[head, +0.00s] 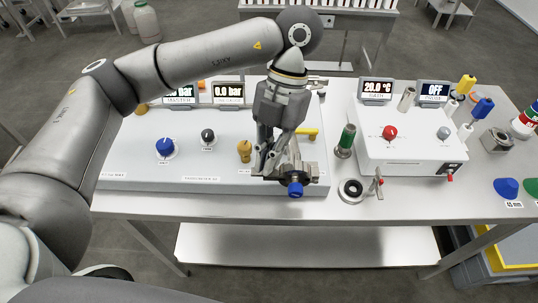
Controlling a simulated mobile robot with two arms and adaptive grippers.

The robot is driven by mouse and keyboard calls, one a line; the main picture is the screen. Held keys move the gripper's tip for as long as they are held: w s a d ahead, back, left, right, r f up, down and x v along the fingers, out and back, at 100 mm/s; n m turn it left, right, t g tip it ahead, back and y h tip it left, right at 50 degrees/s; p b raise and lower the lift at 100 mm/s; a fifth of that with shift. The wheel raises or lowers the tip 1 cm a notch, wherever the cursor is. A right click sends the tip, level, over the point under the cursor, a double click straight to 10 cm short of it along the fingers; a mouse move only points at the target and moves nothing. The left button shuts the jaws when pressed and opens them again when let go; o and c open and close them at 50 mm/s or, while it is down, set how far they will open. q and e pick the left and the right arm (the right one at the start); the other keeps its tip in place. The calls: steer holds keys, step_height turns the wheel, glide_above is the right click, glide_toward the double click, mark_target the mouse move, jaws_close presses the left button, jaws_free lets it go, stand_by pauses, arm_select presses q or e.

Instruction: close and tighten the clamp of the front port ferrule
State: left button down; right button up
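My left gripper (274,160) points down over the front right of the grey panel box (215,182). Its fingers are around or just beside dark metal fittings at the box's front edge, which I take to be the front port and its clamp. A blue round knob or cap (295,189) sticks out there toward me, just right of and below the fingertips. The fingers hide most of the ferrule and clamp, so I cannot tell whether the clamp is closed or whether the fingers grip it. My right gripper is not in view.
Left of the gripper stand a brass fitting (244,150) and a blue knob (165,147). To the right are a green-topped cylinder (346,140), a black ring (351,190), a small metal fitting (376,186) and a white control box (410,152). The table's front strip is mostly clear.

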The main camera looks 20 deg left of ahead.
arm_select(q)
steer(key=shift+s+f, duration=0.1)
steer(key=shift+f, duration=0.1)
steer(key=c, duration=1.7)
jaws_free()
steer(key=shift+r, duration=0.15)
steer(key=shift+v, duration=3.85)
